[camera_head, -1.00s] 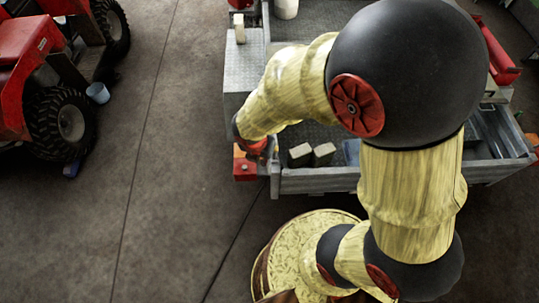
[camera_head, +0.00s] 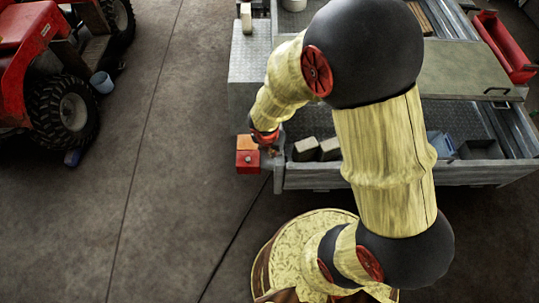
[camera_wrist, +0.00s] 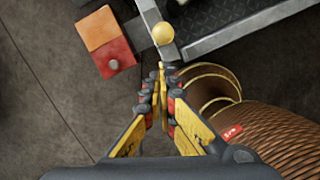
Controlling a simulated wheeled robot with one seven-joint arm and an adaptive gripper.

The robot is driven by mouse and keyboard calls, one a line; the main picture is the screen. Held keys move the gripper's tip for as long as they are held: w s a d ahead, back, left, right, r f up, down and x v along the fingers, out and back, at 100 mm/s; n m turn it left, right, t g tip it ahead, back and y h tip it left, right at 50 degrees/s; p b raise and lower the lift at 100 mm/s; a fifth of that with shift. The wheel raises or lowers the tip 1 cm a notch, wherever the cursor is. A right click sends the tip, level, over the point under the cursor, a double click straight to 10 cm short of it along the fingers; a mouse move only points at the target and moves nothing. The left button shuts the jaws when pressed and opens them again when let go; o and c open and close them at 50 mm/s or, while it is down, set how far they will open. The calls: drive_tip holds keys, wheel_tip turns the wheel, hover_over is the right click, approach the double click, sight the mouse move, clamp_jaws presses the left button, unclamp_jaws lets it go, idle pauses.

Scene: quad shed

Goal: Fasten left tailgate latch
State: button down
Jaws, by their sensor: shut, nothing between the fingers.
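The tailgate (camera_head: 330,178) is a grey metal panel across the near end of the truck bed, and its rail (camera_wrist: 240,28) crosses the top right of the wrist view. At its left end, a grey metal bar with a yellow ball knob (camera_wrist: 163,33) looks like the left latch. I cannot tell whether it is fastened. My gripper (camera_wrist: 161,68) is shut and empty, with its fingertips just below the knob in the wrist view. Contact is unclear. In the head view my gripper (camera_head: 271,150) is small and partly hidden at the tailgate's left corner.
A red and orange tail light (camera_wrist: 105,40) sits left of the latch. Two pale blocks (camera_head: 317,149) lie inside the bed behind the tailgate. The concrete floor between is clear.

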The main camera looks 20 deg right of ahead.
drive_tip(key=shift+w+d, duration=0.5)
drive_tip(key=shift+d, duration=0.05)
drive_tip(key=shift+r+p, duration=0.15)
drive_tip(key=shift+p, duration=0.5)
drive_tip(key=shift+w+g+p, duration=0.25)
drive_tip(key=shift+g+p, duration=0.05)
drive_tip(key=shift+p, duration=0.65)
